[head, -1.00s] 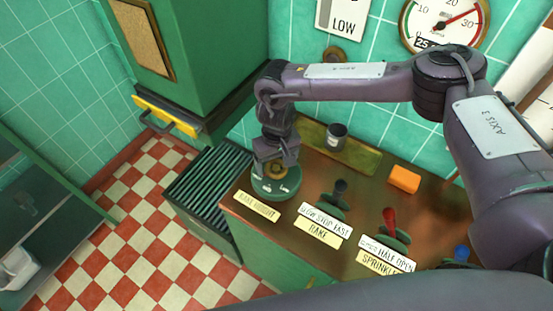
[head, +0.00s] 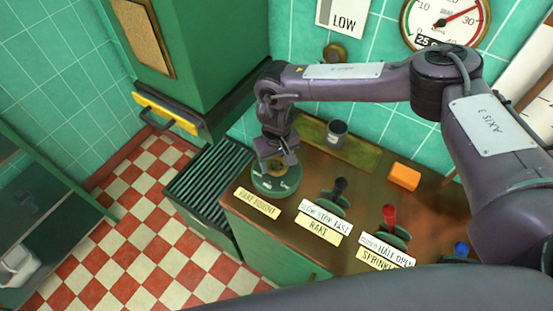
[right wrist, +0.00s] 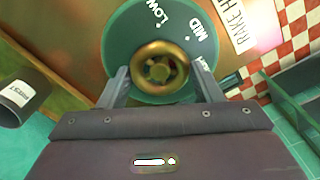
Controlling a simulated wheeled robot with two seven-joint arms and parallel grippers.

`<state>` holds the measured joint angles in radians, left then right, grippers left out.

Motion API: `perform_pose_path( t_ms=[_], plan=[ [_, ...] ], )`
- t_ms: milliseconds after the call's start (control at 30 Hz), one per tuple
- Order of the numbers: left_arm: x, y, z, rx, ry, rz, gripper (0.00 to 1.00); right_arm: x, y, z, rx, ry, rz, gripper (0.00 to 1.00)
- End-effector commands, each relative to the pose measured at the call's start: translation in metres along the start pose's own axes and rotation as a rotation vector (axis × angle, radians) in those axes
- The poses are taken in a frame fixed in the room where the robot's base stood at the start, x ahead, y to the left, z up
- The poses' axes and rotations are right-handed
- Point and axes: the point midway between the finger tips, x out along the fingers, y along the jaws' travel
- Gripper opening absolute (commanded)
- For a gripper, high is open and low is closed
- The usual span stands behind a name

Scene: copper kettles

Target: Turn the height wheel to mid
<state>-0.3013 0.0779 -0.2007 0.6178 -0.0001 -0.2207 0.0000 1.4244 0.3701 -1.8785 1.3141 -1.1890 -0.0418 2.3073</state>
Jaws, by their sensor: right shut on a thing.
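The height wheel is a small brass ring (head: 275,166) on a round green dial base (head: 272,184), at the left end of the wooden counter behind a yellow "RAKE HEIGHT" label (head: 257,203). In the right wrist view the brass wheel (right wrist: 160,68) sits between the two fingers, with "LOW" and "MID" lettered in white on the green base (right wrist: 128,40). My right gripper (head: 277,160) comes down from above and is shut on the wheel. I cannot make out a pointer on the wheel. My left gripper is not in view.
The rake lever (head: 340,187) and red sprinkler lever (head: 389,216) stand to the right of the wheel. Behind them are a grey tin (head: 336,133) and an orange block (head: 404,177). A slatted dark grate (head: 208,178) lies left of the counter.

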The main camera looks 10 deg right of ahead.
Motion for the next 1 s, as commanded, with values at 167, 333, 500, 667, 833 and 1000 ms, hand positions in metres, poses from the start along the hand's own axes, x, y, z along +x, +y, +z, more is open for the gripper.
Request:
perform_pose_path(
  t_ms=[167, 333, 500, 667, 833, 1000],
  plan=[
    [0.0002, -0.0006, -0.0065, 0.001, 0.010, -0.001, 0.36, 0.0002, 0.0009, -0.0002, -0.078, 0.000, 0.001, 0.36],
    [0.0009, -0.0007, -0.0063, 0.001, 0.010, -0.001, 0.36, 0.0003, 0.0006, -0.0002, -0.206, 0.000, 0.000, 0.36],
    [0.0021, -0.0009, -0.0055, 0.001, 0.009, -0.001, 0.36, -0.0001, 0.0002, -0.0004, -0.360, 0.000, 0.000, 0.36],
    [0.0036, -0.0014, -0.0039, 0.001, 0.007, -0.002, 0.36, -0.0001, 0.0000, -0.0005, -0.501, 0.001, 0.001, 0.36],
    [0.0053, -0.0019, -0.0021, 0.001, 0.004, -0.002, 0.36, -0.0003, -0.0003, -0.0007, -0.633, 0.002, 0.000, 0.36],
    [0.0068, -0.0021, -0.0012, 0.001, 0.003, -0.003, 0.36, -0.0008, -0.0005, -0.0009, -0.734, 0.003, 0.000, 0.36]
  ],
)
